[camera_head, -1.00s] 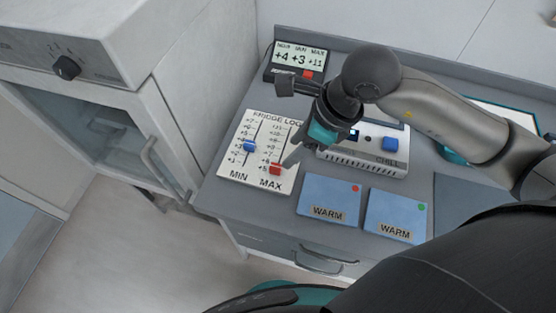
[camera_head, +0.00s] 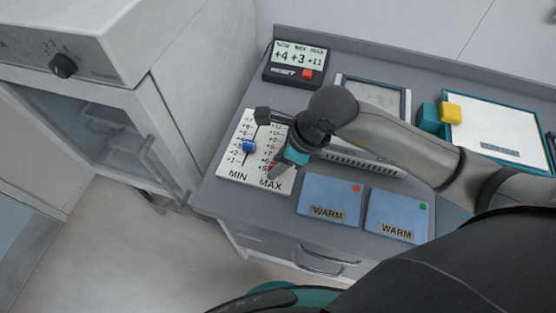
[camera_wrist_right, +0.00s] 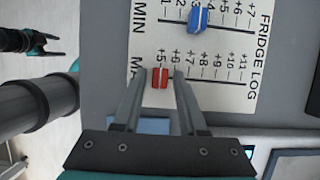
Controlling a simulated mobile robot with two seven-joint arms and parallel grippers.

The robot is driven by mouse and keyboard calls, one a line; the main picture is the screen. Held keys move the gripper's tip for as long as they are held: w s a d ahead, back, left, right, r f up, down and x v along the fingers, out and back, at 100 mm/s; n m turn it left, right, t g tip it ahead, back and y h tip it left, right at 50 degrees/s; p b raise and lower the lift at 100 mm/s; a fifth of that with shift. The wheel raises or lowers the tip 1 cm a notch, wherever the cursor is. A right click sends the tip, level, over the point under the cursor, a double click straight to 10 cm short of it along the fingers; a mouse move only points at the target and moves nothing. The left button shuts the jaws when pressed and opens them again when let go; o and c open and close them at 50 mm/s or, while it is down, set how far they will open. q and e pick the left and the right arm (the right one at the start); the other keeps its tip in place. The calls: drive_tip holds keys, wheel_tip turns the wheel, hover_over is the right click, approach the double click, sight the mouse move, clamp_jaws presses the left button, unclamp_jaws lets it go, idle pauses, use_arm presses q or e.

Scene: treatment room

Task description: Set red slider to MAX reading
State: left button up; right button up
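The fridge log board (camera_head: 228,171) lies on the counter with a MIN and a MAX scale. Its red slider (camera_wrist_right: 160,78) is near +5 on the MAX scale, at the low end. The blue slider (camera_head: 249,146) is on the MIN scale, also in the right wrist view (camera_wrist_right: 199,19). The display (camera_head: 298,56) reads NOW +4, MIN +3, MAX +11. My right gripper (camera_head: 272,170) is over the red slider and mostly hides it in the head view. In the right wrist view its fingers (camera_wrist_right: 160,90) are apart, one each side of the slider, with small gaps. My left gripper (camera_wrist_right: 55,44) appears open and empty there.
Two blue WARM boxes (camera_head: 331,200) (camera_head: 397,216) lie right of the board. A white CHILL device (camera_head: 365,163) is partly hidden behind my right arm. A tray with a teal rim (camera_head: 500,160) and a yellow block (camera_head: 450,113) are farther right. A fridge cabinet (camera_head: 95,120) stands left.

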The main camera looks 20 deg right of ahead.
clamp_jaws()
idle(1.1)
